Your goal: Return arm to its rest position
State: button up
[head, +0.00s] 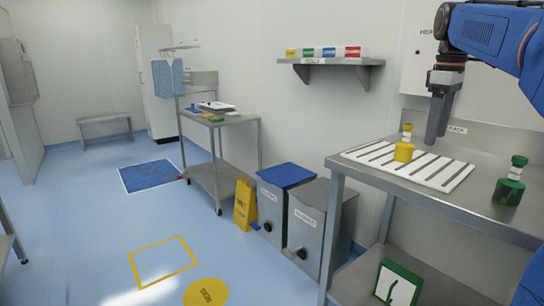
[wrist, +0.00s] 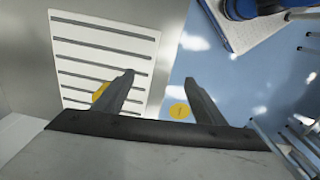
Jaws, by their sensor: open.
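My gripper (head: 437,118) hangs with its fingers pointing down above the back of the steel bench (head: 352,168) at the right of the head view. In the wrist view its two fingers (wrist: 162,88) are spread apart with nothing between them. A yellow object with a pale stem and a yellow cap (head: 403,152) stands on a white slatted board (head: 440,180), below and left of my gripper. In the wrist view the board (wrist: 100,33) lies at the left, and the yellow object (wrist: 98,92) is partly hidden by the left finger.
A green object (head: 508,192) stands on the bench right of the board. A wall shelf (head: 330,64) with several coloured boxes is left of my arm. The blue floor beyond is mostly clear.

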jog(key=s+a+f+m+t, duration=0.2)
jog(key=s+a+f+m, duration=0.2)
jog(key=s+f, duration=1)
jog(key=s+a+f+m+t, duration=0.2)
jog(key=s+a+f+m, duration=0.2)
jog(key=s+a+f, duration=0.5)
jog(key=s+f, duration=0.4)
jog(key=f, duration=0.4)
jog(key=shift+s+a, duration=0.15)
jog(key=shift+s, duration=0.2)
